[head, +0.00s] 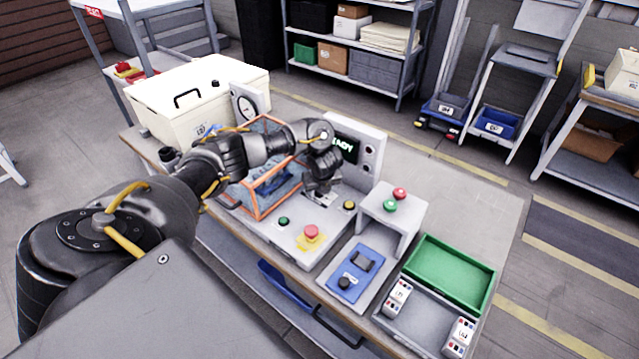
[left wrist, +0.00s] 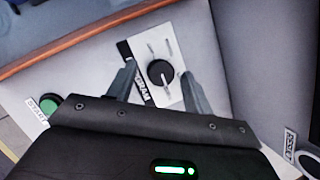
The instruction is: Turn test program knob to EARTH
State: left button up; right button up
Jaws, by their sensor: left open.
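The test program knob (left wrist: 160,72) is a round black dial with a white pointer line on a pale plate, seen in the left wrist view. Its pointer aims down and slightly right in that view; the position markings are too small to read. My left gripper (left wrist: 160,90) is open, with one finger on each side of the knob and apart from it. In the head view my left gripper (head: 322,188) hangs over the grey test panel (head: 285,238) and hides the knob. My right gripper is not in view.
A green button (head: 284,221), a red emergency button (head: 311,232) and a yellow button (head: 349,205) sit on the panel. An orange-framed guard (head: 262,206) stands close to the left, a display box (head: 358,158) behind. A green tray (head: 450,272) lies at right.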

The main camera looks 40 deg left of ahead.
pick_arm(q)
jog(key=shift+w+f, duration=0.1)
jog(key=c, duration=1)
jog(key=shift+o, duration=0.2)
jog(key=shift+d+n+p, duration=0.1)
jog(key=shift+n+p, duration=0.2)
jog(key=shift+p, duration=0.15)
jog(key=shift+r+n+g+p, duration=0.25)
jog(key=shift+n+g+p, duration=0.15)
jog(key=shift+n+p, duration=0.6)
jog(key=n+g+p, duration=0.1)
jog(key=n+p, duration=0.1)
jog(key=shift+w+d+f+n+y, duration=0.1)
jog(key=shift+n+y, duration=0.2)
jog(key=shift+y, duration=0.1)
jog(key=shift+w+f+n+g, duration=0.1)
jog(key=shift+n+g, duration=0.2)
jog(key=shift+n, duration=0.6)
jog(key=shift+f+n+g, duration=0.1)
jog(key=shift+n+g, duration=0.3)
jog(key=shift+n, duration=0.4)
jog(key=shift+w+n+g+b, duration=0.15)
jog(key=shift+n+g+b, duration=0.55)
jog(key=shift+n, duration=0.8)
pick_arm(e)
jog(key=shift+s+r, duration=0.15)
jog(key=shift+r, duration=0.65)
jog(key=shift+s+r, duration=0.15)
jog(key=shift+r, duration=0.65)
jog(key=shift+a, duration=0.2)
